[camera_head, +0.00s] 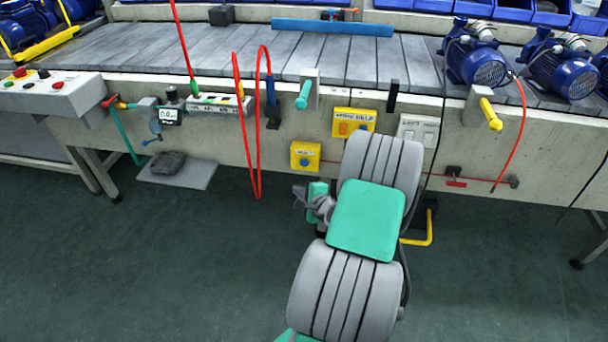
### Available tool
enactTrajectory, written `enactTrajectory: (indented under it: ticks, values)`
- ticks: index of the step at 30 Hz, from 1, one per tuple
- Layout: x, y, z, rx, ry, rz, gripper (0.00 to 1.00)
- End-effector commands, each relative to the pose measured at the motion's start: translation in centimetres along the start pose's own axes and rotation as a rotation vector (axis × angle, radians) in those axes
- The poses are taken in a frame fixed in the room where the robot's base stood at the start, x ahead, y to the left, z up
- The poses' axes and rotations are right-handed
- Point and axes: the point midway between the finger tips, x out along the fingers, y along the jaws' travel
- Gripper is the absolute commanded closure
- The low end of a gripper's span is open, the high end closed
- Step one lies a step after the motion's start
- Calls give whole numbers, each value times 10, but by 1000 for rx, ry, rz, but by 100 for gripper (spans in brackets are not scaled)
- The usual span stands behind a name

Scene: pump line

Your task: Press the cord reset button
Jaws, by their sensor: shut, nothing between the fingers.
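A yellow box (305,155) with a blue round button (305,161) is mounted on the front of the bench, with a small label too blurred to read. It is likely the cord reset. A thin red cord (482,181) runs along the bench front to the right, partly hidden by my arm. My gripper (299,198) is shut and empty. In the picture it is just below the yellow box; I cannot tell its distance from the bench front.
A second yellow box (353,121) with orange switches and a white double switch (418,130) are above and right. A red hose loop (257,125) hangs to the left. Blue pumps (475,60) stand on the conveyor.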

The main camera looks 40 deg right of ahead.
Motion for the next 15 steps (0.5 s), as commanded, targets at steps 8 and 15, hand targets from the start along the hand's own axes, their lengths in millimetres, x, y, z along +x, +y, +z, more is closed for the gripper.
enactTrajectory:
  ticks: [8, 15]
  values:
    - [-1, -1, 0, 2, 1, -1, 100]
    - [12, -8, -8, -3, 0, -1, 100]
